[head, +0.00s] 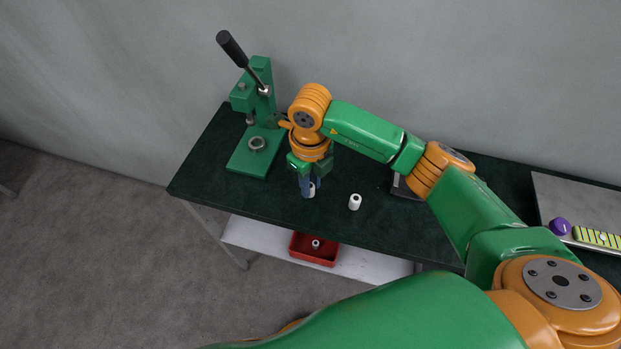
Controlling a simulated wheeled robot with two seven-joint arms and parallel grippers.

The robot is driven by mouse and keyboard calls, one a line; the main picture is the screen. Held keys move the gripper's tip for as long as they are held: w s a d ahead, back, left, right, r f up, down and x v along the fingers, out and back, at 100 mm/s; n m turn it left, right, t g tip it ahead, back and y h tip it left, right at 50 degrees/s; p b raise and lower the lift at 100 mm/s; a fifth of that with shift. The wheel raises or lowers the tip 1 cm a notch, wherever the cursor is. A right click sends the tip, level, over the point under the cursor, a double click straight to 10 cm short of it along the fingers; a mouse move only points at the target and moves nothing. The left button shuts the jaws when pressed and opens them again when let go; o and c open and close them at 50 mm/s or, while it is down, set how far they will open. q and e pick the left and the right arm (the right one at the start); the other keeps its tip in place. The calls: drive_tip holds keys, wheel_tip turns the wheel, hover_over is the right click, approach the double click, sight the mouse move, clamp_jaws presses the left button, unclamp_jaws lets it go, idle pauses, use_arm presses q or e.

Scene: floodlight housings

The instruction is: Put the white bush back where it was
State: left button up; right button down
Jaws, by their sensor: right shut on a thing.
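My right gripper (308,187) points down over the dark green bench top and is shut on a white bush (311,190). The fingers hide part of this bush, and I cannot tell whether it touches the bench. A second white bush (355,202) with a dark hole in its top stands upright on the bench, a little to the right of the gripper and apart from it. My left gripper is not in view.
A green lever press (247,163) with a grey ring (257,143) on its base stands at the back left. A red tray (318,259) holding a small pale part sits on the lower shelf (262,238). A purple knob (560,226) and a yellow striped object (597,238) lie far right.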

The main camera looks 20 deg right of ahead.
drive_tip(key=shift+f+b, duration=0.3)
drive_tip(key=shift+b, duration=0.05)
drive_tip(key=c, duration=0.7)
unclamp_jaws()
drive_tip(key=shift+r, duration=0.1)
drive_tip(key=shift+r+p, duration=0.35)
drive_tip(key=shift+r, duration=0.05)
wheel_tip(320, 180, up, 12)
drive_tip(key=shift+f, duration=0.2)
